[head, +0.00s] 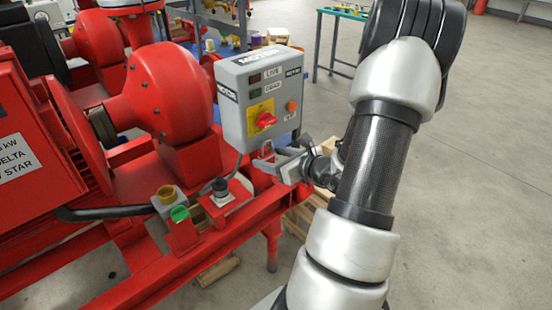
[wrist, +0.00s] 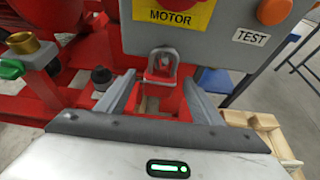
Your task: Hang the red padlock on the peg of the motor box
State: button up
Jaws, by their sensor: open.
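The motor box (head: 258,95) is grey, with a red rotary switch on a yellow plate. In the wrist view, the red padlock (wrist: 160,75) is upright, its grey shackle in front of the lower edge of the motor box (wrist: 215,45). The padlock stands between and beyond my fingertips. My gripper (head: 282,160) is just below the box; in the wrist view its jaws (wrist: 160,92) are open and apart from the padlock. I cannot make out the peg or whether the shackle is around it.
The red skid frame (head: 180,245) runs below the box. A green-capped fitting (head: 180,214) and a black-topped fitting (head: 220,188) stand on the frame left of my gripper. A wooden pallet (wrist: 265,130) lies lower right. Open floor (head: 460,190) lies to the right.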

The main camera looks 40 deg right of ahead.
jog(key=p+v, duration=0.3)
jog(key=v, duration=1.4)
jog(key=shift+s+p, duration=0.25)
jog(key=shift+p, duration=0.05)
